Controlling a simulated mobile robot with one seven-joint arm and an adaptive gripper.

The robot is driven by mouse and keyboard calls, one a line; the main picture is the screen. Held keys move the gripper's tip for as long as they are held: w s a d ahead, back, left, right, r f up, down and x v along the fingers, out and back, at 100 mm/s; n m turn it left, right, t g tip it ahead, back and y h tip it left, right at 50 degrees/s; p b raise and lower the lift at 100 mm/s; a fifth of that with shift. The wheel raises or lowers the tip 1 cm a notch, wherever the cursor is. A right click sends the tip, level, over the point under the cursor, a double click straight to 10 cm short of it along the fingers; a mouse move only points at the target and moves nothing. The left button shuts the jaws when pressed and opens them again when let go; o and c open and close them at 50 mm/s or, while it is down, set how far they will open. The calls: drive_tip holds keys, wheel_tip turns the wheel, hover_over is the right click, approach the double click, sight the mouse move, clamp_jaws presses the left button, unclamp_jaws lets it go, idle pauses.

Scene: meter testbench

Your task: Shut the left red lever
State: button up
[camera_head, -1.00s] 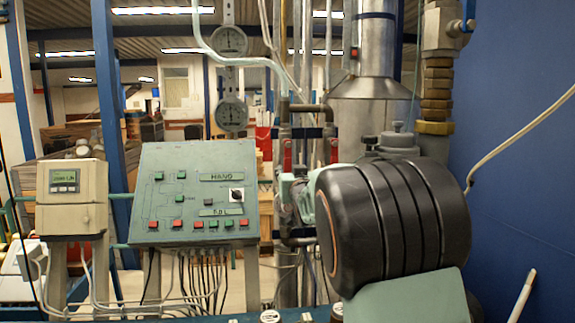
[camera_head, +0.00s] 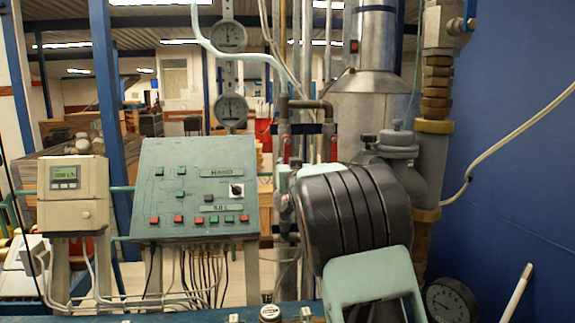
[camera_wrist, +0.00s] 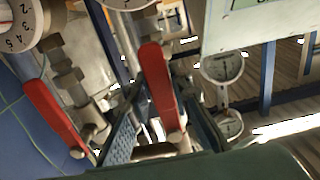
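The left red lever (camera_head: 287,150) hangs from the pipework right of the control panel. In the wrist view, which is roughly upside down, it is the long red handle (camera_wrist: 160,90) nearer the panel. My gripper (camera_wrist: 160,118) is open, with one finger on each side of the lever's lower part in the picture; I cannot tell whether they touch it. The right red lever (camera_head: 333,149) shows at the left of the wrist view (camera_wrist: 55,116), outside the fingers. In the head view my arm hides the gripper and the levers' lower parts.
The control panel (camera_head: 195,188) with several buttons stands left of the levers. Two dial gauges (camera_head: 230,36) hang above it. A grey meter box (camera_head: 72,192) is at far left. Thick pipework (camera_head: 433,120) and a blue wall (camera_head: 515,150) stand at right.

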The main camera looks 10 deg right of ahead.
clamp_jaws()
drive_tip(key=shift+d+b, duration=0.15)
drive_tip(key=shift+b, duration=0.15)
drive_tip(key=d+r+n+b, duration=0.4)
drive_tip(key=d+n, duration=0.2)
drive_tip(key=n, duration=0.8)
drive_tip(key=shift+d+r, duration=0.2)
drive_tip(key=shift+r, duration=0.25)
drive_tip(key=o, duration=0.6)
unclamp_jaws()
